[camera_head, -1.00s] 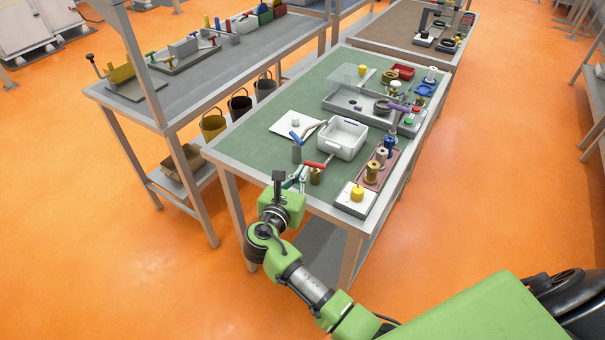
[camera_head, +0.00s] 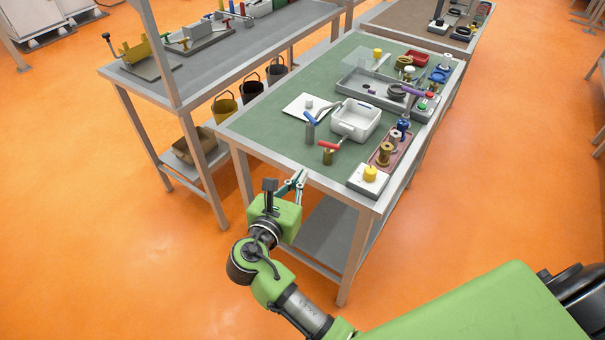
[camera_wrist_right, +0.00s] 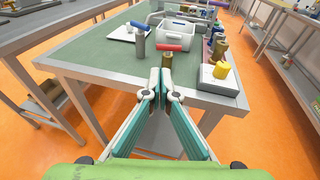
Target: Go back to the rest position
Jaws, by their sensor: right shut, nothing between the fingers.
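My right gripper (camera_head: 299,176) is at the near edge of the green-topped table (camera_head: 262,124) in the head view. It is shut and empty. In the right wrist view its fingertips (camera_wrist_right: 166,62) meet in front of the table's near edge, and nothing is between them. On the table close beyond it stand a grey cylinder with a blue handle (camera_head: 310,130) and a brass cylinder with a red handle (camera_head: 328,155). Both stand apart from the gripper. My left gripper is not in either view.
A white bin (camera_head: 355,120), a white plate (camera_head: 303,106), a box with a yellow knob (camera_head: 369,181) and a tray of spools (camera_head: 388,158) are on the table. A grey bench (camera_head: 200,75) stands left, with buckets beneath. Orange floor is clear in front.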

